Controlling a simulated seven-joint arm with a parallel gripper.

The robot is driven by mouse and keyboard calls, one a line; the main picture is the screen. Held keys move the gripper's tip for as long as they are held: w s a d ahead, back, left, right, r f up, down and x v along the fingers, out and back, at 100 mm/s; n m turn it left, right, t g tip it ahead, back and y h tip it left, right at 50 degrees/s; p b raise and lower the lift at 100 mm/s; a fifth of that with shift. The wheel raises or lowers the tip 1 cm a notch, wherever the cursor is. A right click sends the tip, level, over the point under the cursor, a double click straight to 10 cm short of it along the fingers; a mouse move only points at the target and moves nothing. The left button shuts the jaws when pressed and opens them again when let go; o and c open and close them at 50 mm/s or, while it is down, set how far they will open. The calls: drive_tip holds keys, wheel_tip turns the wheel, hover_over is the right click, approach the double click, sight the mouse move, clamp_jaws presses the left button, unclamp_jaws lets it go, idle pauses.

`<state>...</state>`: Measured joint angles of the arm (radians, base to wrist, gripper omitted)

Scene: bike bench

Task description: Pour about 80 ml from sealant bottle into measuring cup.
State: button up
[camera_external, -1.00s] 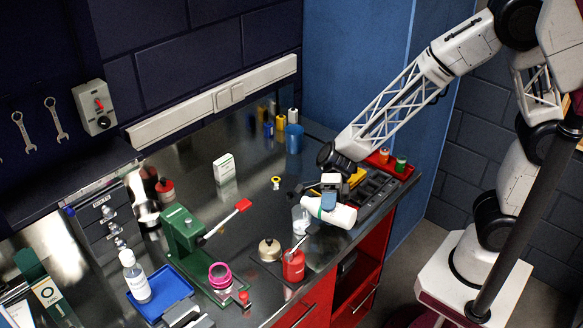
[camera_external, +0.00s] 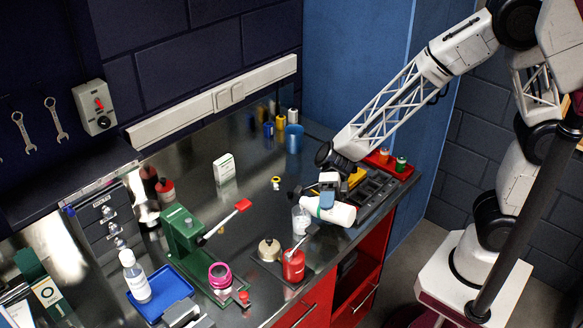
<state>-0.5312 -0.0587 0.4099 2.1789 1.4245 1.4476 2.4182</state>
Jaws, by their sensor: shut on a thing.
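The sealant bottle (camera_external: 339,214) is white with a green band near its neck. My gripper (camera_external: 327,197) is shut on it and holds it tipped over, nearly lying on its side, its neck end to the left and slightly higher than its base. The clear measuring cup (camera_external: 300,220) stands on the bench just left of and below the bottle's neck. The bottle's mouth is close to the cup's top. I cannot make out any stream or the level in the cup.
A red can (camera_external: 293,265) and a tan round-topped item (camera_external: 269,249) stand near the front edge. A green press (camera_external: 183,235) with a red-tipped lever is to the left. A dark sorting tray (camera_external: 375,190) lies right of the bottle. The bench behind the cup is mostly clear.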

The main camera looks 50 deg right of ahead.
drive_tip(key=shift+r, duration=0.1)
idle(0.3)
drive_tip(key=shift+s+f+n+t, duration=0.2)
drive_tip(key=shift+f+n+t, duration=0.2)
drive_tip(key=shift+f+n, duration=0.3)
drive_tip(key=shift+f+n+t, duration=0.4)
drive_tip(key=shift+f+n, duration=0.2)
drive_tip(key=shift+f, duration=0.05)
drive_tip(key=shift+h, duration=0.3)
drive_tip(key=shift+s+f, duration=0.1)
drive_tip(key=shift+s+d+f+n+t, duration=0.1)
drive_tip(key=shift+s+f+n+t, duration=0.2)
drive_tip(key=shift+f+n+t, duration=0.25)
drive_tip(key=shift+r+n, duration=0.1)
drive_tip(key=shift+n, duration=0.15)
drive_tip(key=shift+w+r+n+t, duration=0.1)
drive_tip(key=shift+n+t, duration=0.2)
drive_tip(key=shift+t, duration=0.05)
